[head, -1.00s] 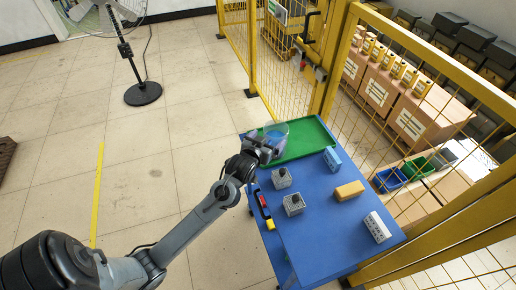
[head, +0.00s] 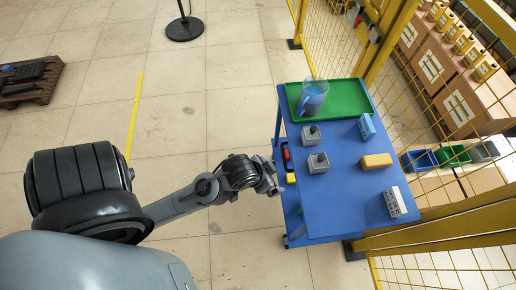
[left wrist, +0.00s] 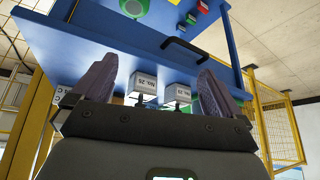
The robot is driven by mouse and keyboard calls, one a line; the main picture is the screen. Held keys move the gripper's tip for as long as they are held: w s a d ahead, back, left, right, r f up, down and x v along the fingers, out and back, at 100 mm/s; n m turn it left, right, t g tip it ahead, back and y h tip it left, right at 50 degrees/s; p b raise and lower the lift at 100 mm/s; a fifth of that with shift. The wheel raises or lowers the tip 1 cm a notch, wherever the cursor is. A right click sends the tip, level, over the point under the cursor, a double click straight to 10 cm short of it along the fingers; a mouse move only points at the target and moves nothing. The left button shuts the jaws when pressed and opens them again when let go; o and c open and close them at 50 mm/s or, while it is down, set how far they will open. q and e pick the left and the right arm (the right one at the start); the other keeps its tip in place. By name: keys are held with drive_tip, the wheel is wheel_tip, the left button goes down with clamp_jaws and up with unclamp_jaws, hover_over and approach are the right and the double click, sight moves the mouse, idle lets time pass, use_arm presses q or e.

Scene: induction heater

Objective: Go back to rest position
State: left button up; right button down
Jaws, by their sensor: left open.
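My left gripper (head: 274,188) is open and empty, just off the left edge of the blue cart (head: 345,205). In the left wrist view its two spread fingers (left wrist: 156,75) have nothing between them, and grey labelled blocks (left wrist: 145,85) show beyond. A clear pitcher with a blue handle (head: 313,98) stands upright in the left end of the green tray (head: 350,98), apart from the gripper. My right gripper is not in view.
The cart also bears two grey knobbed blocks (head: 317,162), a yellow block (head: 376,161), a blue block (head: 366,127) and a white block (head: 394,202). A yellow mesh fence (head: 335,45) runs behind. The floor at left is largely clear; a pallet (head: 30,82) lies far left.

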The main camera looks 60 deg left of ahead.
use_arm(q)
drive_tip(key=s+d+m+g, duration=0.1)
drive_tip(key=s+d+g, duration=0.1)
drive_tip(key=s, duration=0.4)
drive_tip(key=shift+d+f, duration=0.15)
drive_tip(key=shift+f, duration=0.15)
drive_tip(key=shift+r, duration=0.1)
wheel_tip(320, 180, up, 33)
drive_tip(key=p, duration=3.3)
